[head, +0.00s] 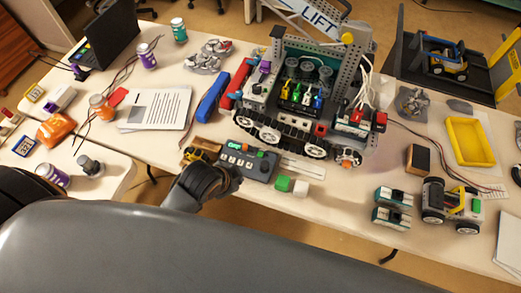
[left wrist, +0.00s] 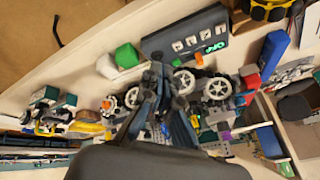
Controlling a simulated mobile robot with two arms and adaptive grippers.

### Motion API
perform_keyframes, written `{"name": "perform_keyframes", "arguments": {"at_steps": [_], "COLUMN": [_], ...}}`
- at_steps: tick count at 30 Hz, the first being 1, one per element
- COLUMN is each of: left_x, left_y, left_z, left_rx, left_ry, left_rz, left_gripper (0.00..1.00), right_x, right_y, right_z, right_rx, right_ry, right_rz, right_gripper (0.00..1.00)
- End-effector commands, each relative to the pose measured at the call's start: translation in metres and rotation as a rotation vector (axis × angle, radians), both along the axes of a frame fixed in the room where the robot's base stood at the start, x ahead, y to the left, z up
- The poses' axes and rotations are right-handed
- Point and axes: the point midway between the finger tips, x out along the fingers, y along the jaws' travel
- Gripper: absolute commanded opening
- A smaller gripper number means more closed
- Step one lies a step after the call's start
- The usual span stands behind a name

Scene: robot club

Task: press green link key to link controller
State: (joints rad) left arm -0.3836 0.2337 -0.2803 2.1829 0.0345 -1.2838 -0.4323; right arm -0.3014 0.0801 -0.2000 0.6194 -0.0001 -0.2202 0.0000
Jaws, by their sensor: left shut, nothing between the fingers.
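The controller (head: 247,163) is a dark grey box on the table's front edge, in front of the tracked robot. It carries a row of small pale keys and a bright green lit patch (head: 236,146). In the left wrist view, the controller (left wrist: 180,35) lies at the top centre, with the green patch (left wrist: 215,47) at its right end. I cannot tell which part is the link key. My left gripper (head: 232,178) is shut and empty at the controller's near left side; its fingers (left wrist: 157,70) show below the controller in the wrist view. My right gripper is out of view.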

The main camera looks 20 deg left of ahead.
Motion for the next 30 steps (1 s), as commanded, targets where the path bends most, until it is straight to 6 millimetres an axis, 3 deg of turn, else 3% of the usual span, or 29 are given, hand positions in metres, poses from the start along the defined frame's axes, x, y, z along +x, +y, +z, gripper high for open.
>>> {"name": "perform_keyframes", "arguments": {"at_steps": [3, 8, 15, 21, 30], "left_x": [0.038, 0.081, 0.134, 0.155, 0.159], "left_y": [-0.019, -0.035, -0.028, -0.016, -0.013], "left_z": [0.013, 0.010, -0.006, -0.013, -0.014], "left_rx": [0.143, 0.376, 0.744, 0.926, 0.966], "left_ry": [-0.134, -0.299, -0.470, -0.527, -0.538], "left_rz": [-0.352, -0.790, -1.302, -1.511, -1.555], "left_gripper": [0.00, 0.00, 0.00, 0.00, 0.00], "right_x": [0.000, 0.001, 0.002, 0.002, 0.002], "right_y": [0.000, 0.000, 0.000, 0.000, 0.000], "right_z": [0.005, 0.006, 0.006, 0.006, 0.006], "right_rx": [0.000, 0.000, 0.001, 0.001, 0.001], "right_ry": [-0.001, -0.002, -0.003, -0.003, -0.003], "right_rz": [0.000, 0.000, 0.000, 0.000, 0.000], "right_gripper": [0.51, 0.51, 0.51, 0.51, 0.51]}}
